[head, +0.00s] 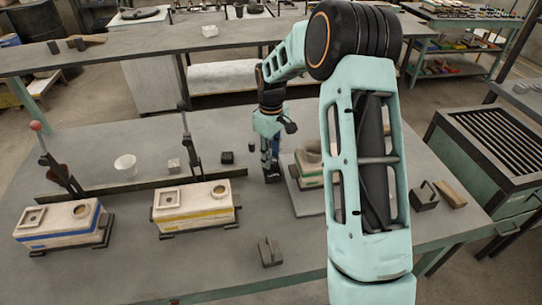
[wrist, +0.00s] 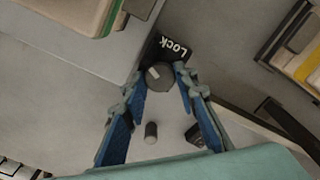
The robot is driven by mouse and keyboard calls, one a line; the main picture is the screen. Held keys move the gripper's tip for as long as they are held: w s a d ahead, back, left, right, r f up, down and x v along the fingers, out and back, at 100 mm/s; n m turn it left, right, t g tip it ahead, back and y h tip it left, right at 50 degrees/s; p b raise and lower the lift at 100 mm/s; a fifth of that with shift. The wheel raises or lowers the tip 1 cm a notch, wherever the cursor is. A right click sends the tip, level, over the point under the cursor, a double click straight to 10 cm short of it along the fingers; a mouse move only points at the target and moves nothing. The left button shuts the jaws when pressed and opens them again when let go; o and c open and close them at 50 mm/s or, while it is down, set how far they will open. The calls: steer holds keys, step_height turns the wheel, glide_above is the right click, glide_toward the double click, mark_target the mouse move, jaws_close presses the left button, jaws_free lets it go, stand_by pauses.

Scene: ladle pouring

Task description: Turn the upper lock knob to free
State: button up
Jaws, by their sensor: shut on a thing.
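A dark grey round knob (wrist: 158,76) shows in the wrist view, beside a black plate marked "Lock" (wrist: 174,48) at the edge of a grey slab. My gripper (wrist: 162,84) has its two blue-padded fingers on either side of the knob and is shut on it. A light line shows on the knob's face. In the head view my gripper (head: 270,168) is low at the left edge of the grey slab (head: 312,203), which bears a green-striped box (head: 309,180). The knob cannot be made out there, and my arm hides part of the box.
A yellow-striped box (head: 195,208) and a blue-striped box (head: 62,226) stand to the left, with upright levers behind them. A dark handled block (head: 270,251) lies in front. The table's front middle is mostly clear.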

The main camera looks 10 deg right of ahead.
mark_target(271, 160)
steer(key=n, duration=0.4)
steer(key=shift+n+p, duration=0.3)
steer(key=shift+n, duration=0.1)
stand_by(0.4)
steer(key=o, duration=1.1)
steer(key=shift+o, duration=0.2)
step_height(271, 160, up, 12)
steer(key=shift+w+r, duration=0.1)
